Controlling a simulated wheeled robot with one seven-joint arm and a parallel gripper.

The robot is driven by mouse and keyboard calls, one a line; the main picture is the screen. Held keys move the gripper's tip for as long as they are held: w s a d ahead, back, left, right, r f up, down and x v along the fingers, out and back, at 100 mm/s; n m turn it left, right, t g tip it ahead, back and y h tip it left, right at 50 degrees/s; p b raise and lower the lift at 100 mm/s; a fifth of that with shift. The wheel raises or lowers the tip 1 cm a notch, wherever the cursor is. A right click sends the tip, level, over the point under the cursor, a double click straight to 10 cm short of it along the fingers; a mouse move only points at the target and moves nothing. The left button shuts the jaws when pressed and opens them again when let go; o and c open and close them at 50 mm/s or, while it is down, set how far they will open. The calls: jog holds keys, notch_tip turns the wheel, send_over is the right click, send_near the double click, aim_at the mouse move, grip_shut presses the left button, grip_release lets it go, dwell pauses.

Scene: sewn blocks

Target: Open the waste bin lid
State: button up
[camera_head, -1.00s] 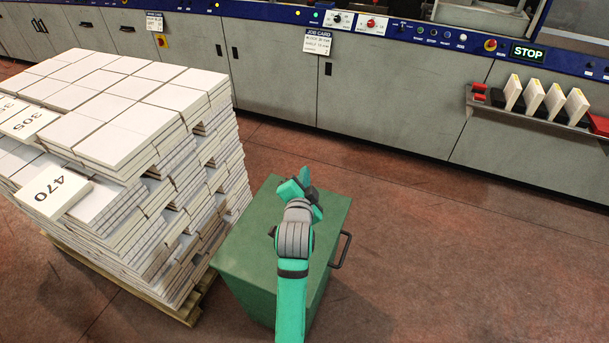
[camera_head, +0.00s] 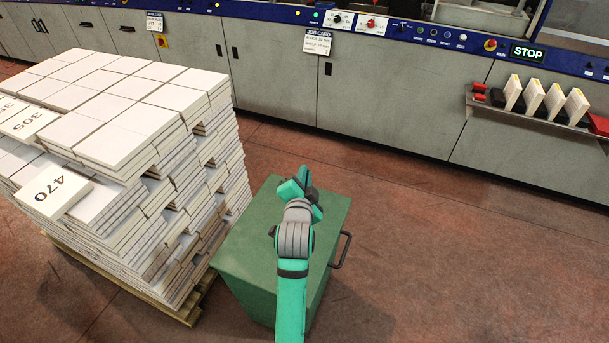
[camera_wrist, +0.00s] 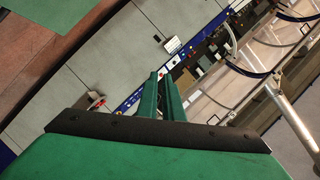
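The green waste bin (camera_head: 245,260) stands on the floor beside the paper stack. Its flat green lid (camera_head: 330,215) is down. A dark bar handle (camera_head: 342,250) sticks out from its right side. My arm reaches over the lid and hides part of it. My gripper end (camera_head: 292,187) is above the lid's far part, and its fingers are hard to make out there. In the wrist view my two green fingers (camera_wrist: 160,76) lie close together with nothing between them. A green patch at that view's top left looks like the bin's lid (camera_wrist: 52,10).
A tall pallet of white sewn blocks (camera_head: 120,140) stands close at the bin's left. A long grey machine (camera_head: 380,100) with a blue control strip runs along the back. A rack (camera_head: 535,115) with white blocks is on it at right. The floor (camera_head: 450,260) right of the bin is clear.

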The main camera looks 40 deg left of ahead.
jog(key=o, duration=0.4)
jog(key=shift+s, duration=0.1)
jog(key=v, duration=1)
jog(key=shift+s+d, duration=0.2)
jog(key=shift+s, duration=0.05)
jog(key=shift+c, duration=0.2)
